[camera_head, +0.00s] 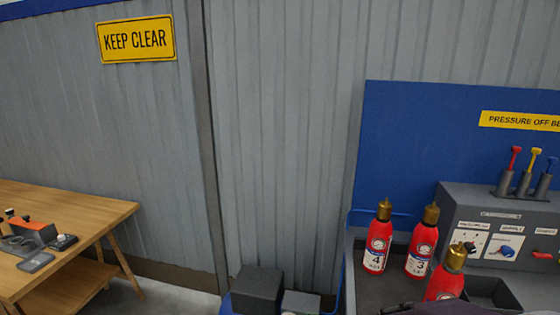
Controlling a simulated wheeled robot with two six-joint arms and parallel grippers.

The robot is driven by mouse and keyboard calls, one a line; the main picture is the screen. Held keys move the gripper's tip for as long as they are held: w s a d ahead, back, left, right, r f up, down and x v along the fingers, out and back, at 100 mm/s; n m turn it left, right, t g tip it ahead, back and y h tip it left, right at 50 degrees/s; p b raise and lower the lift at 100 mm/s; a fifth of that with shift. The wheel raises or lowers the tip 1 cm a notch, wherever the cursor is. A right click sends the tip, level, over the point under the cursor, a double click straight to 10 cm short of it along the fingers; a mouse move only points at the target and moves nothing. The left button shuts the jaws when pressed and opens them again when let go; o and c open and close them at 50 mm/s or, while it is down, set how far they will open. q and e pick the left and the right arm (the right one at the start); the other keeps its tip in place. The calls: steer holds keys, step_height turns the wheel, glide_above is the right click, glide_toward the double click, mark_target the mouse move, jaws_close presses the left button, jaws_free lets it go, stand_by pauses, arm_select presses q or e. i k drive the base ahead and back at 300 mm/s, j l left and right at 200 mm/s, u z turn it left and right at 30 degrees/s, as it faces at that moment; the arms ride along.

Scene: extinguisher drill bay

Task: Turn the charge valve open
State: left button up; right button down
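A grey control panel (470,212) stands on the bench at the right. Its front carries small white labels that are too small to read surely. A blue knob (506,251) sits on a white plate near the panel's middle. A red handle (542,255) sits to its right, near the picture's edge, under a label that may read "charge"; I cannot tell its exact setting. Neither of my grippers shows in the head view. A dark rounded shape at the bottom edge may be part of my arm.
Red bottles numbered 4 (375,245) and 3 (421,248), and another red bottle (445,285), stand left of the panel. Red, yellow and blue-topped tools (514,165) stand on it. A dark grey box (258,290) is lower centre. A wooden table (70,205) is at left.

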mark_target(538, 254)
steer(key=l+z, duration=0.3)
steer(key=i+l+z, duration=0.1)
steer(key=l+z, duration=0.2)
steer(key=l, duration=0.15)
steer(key=i+l+z, duration=0.15)
steer(key=l+z, duration=0.15)
steer(key=i+l+z, duration=0.15)
steer(key=l+z, duration=0.2)
steer(key=i+l+z, duration=0.3)
steer(key=l+u, duration=0.3)
steer(key=u, duration=0.2)
steer(key=l+u, duration=0.65)
steer(key=u, duration=0.3)
